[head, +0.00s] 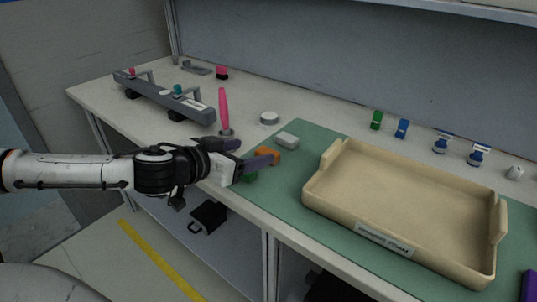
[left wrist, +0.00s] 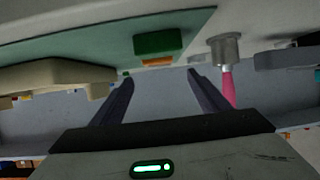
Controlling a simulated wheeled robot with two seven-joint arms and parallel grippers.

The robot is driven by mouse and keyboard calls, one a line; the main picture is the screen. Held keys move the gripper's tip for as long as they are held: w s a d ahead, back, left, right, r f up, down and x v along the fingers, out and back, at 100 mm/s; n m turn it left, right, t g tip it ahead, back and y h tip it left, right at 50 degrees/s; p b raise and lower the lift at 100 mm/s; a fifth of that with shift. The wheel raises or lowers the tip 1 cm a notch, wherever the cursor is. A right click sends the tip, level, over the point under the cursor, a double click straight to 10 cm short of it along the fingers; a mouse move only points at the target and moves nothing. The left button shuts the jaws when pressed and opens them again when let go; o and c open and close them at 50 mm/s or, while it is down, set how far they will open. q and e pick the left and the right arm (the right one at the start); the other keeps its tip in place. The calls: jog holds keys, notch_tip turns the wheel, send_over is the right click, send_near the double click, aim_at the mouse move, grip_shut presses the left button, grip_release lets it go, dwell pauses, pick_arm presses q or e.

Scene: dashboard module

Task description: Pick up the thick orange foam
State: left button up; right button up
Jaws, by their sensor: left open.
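The orange foam (head: 268,153) lies on the green mat near its left corner, partly hidden by a finger of my left gripper (head: 257,153). A green foam block (head: 250,178) lies nearer the bench's front edge, mostly hidden behind the gripper. A white block (head: 287,140) lies just beyond the orange one. In the left wrist view, the orange foam (left wrist: 158,61) shows between the spread fingers, beside the green block (left wrist: 158,43). My left gripper is open and empty, and I cannot tell whether it touches the foam. My right gripper is out of view.
A beige tray (head: 318,195) with a label stands on the green mat (head: 285,188) to the right. A pink-handled tool (head: 224,108) stands upright in a grey holder. A grey rack (head: 165,96) lies at left. Small green and blue items line the back.

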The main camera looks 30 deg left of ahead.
aim_at(267, 151)
pick_arm(q)
jog(key=shift+f+p+x, duration=0.15)
jog(key=shift+f+x, duration=0.1)
jog(key=shift+x, duration=1.6)
jog(key=shift+f+p+x, duration=0.15)
jog(key=shift+f+x, duration=0.1)
jog(key=shift+x, duration=1.55)
jog(key=shift+s, duration=0.2)
jog(key=c, duration=1.1)
